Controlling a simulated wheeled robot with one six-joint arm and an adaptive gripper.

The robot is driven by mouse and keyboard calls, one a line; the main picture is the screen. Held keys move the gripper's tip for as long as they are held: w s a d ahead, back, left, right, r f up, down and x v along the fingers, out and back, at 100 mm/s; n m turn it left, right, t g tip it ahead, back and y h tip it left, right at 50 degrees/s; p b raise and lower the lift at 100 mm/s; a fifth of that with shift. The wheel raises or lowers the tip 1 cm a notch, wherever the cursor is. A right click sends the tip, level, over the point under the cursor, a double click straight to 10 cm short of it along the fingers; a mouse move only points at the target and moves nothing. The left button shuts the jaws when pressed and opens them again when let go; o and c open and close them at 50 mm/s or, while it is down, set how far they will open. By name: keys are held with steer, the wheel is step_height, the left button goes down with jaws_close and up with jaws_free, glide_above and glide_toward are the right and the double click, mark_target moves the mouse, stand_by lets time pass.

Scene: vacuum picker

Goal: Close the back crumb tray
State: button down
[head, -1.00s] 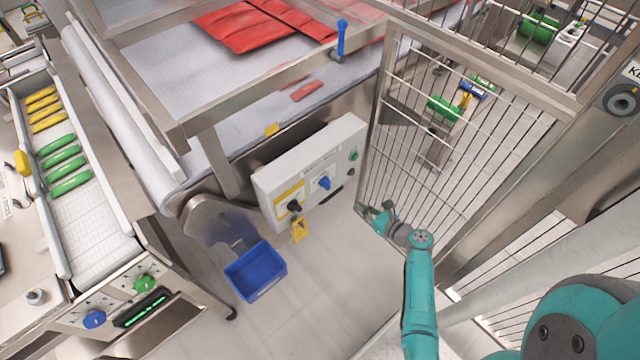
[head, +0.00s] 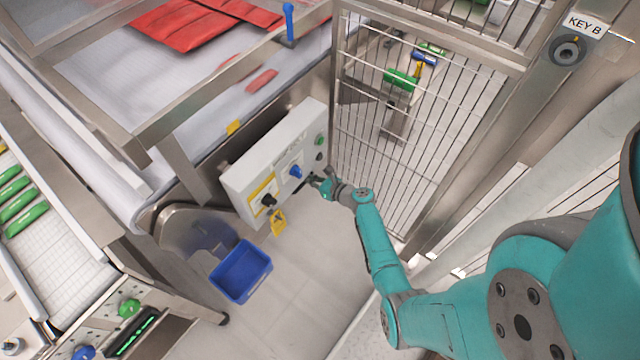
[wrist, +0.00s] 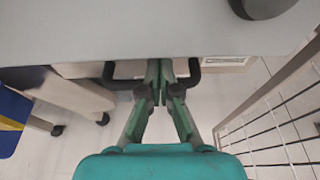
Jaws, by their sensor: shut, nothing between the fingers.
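My gripper (head: 318,183) is shut and empty, by the lower right edge of the control box. In the wrist view its fingertips (wrist: 160,70) are together just below a grey overhanging edge, between the two ends of a black handle (wrist: 108,76). I cannot tell whether they touch it. The handle appears to belong to a drawer-like front under the box, perhaps the back crumb tray; its body is mostly hidden by the box and my fingers. No tray can be made out clearly in the head view.
The control box (head: 279,160) has knobs and a yellow padlock tag (head: 278,222) below. A blue bin (head: 240,272) stands on the floor to the left. A barred gate (head: 385,150) is close on the right. The floor (head: 310,270) in front is clear.

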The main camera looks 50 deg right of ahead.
steer(key=shift+w, duration=1.05)
steer(key=shift+w, duration=0.1)
steer(key=shift+w, duration=1.2)
